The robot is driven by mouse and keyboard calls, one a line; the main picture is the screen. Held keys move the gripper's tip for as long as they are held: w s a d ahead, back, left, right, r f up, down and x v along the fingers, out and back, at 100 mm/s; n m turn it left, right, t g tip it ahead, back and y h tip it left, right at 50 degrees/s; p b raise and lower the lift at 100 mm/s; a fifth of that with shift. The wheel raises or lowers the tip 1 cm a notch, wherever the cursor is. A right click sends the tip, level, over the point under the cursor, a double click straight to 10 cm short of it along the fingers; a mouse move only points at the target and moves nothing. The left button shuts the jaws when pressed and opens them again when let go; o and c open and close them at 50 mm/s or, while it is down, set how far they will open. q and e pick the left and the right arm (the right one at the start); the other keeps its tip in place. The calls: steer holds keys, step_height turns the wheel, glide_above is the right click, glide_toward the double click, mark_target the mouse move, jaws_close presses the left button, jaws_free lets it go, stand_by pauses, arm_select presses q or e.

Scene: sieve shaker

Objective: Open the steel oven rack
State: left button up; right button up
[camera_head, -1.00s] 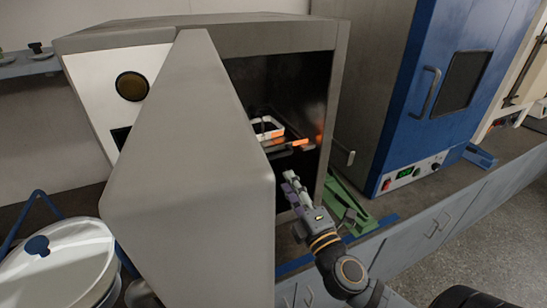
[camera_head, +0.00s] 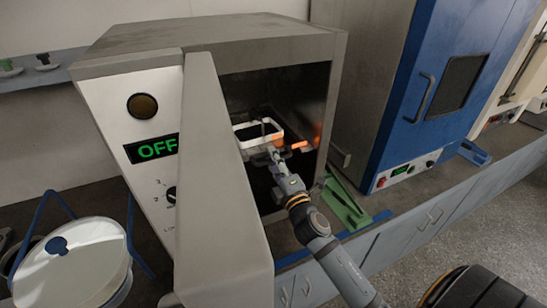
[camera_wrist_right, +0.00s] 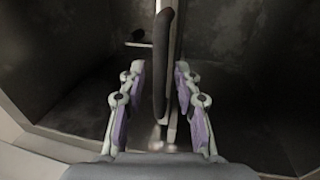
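The grey steel oven (camera_head: 270,32) stands open, its door (camera_head: 220,165) swung out toward me. Inside is the rack (camera_head: 258,154), with a white rectangular tray (camera_head: 245,131) on it. My right gripper (camera_head: 276,158) reaches into the oven opening at the rack's front edge. In the right wrist view the right gripper (camera_wrist_right: 158,75) is open, with a finger on each side of a dark bar (camera_wrist_right: 162,55) that looks like the rack's handle. Gaps show between bar and fingers. The rack's far side is partly hidden. My left gripper is out of view.
An orange glow (camera_head: 300,145) lights the oven's right inside. A display (camera_head: 152,149) reads OFF. A blue oven (camera_head: 430,90) stands at right, a green object (camera_head: 345,205) lies on the counter, and a white lidded pot (camera_head: 75,262) stands at lower left.

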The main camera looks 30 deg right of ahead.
steer(key=shift+c, duration=0.4)
jaws_close()
